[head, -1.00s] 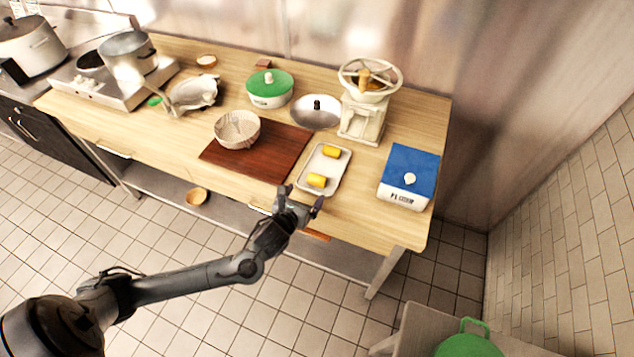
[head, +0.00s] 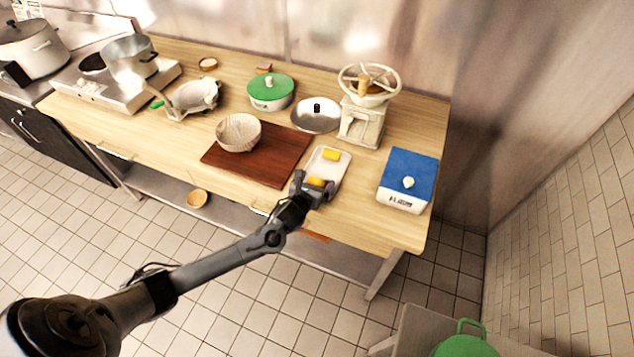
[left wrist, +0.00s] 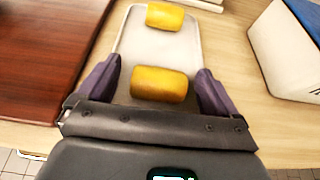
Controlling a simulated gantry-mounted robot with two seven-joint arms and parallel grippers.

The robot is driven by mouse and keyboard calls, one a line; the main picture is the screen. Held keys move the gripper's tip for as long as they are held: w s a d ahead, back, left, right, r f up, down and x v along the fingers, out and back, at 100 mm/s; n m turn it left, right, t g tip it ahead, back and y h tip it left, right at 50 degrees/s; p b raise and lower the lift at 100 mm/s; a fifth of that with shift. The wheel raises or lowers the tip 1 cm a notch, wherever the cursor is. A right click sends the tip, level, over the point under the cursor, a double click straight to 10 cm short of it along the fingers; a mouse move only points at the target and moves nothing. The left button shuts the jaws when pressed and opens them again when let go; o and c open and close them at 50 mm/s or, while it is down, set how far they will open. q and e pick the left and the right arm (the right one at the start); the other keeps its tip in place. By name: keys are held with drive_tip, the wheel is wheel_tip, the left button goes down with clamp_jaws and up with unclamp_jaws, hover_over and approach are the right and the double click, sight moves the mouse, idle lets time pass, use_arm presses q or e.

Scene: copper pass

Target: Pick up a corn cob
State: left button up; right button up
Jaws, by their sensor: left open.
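Two short yellow corn cobs lie on a pale tray (head: 339,169). The far cob (head: 331,155) also shows at the top of the left wrist view (left wrist: 165,16). The near cob (head: 315,182) is partly covered by my gripper in the head view. In the left wrist view the near cob (left wrist: 160,84) lies crosswise between the two fingers, with gaps on both sides. My left gripper (head: 316,186) is open over the near end of the tray; it shows in the left wrist view too (left wrist: 160,90). My right gripper is not in view.
A dark red cutting board (head: 265,165) with a bowl (head: 238,133) lies left of the tray. A blue-lidded white box (head: 408,178) stands to the right, a hand mill (head: 362,120) behind. A pot lid (head: 315,115) lies behind the tray. Bare wood separates tray and box.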

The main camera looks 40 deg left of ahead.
use_arm(q)
drive_tip(key=shift+w, duration=0.1)
drive_tip(key=c, duration=1.1)
drive_tip(key=shift+o, duration=0.2)
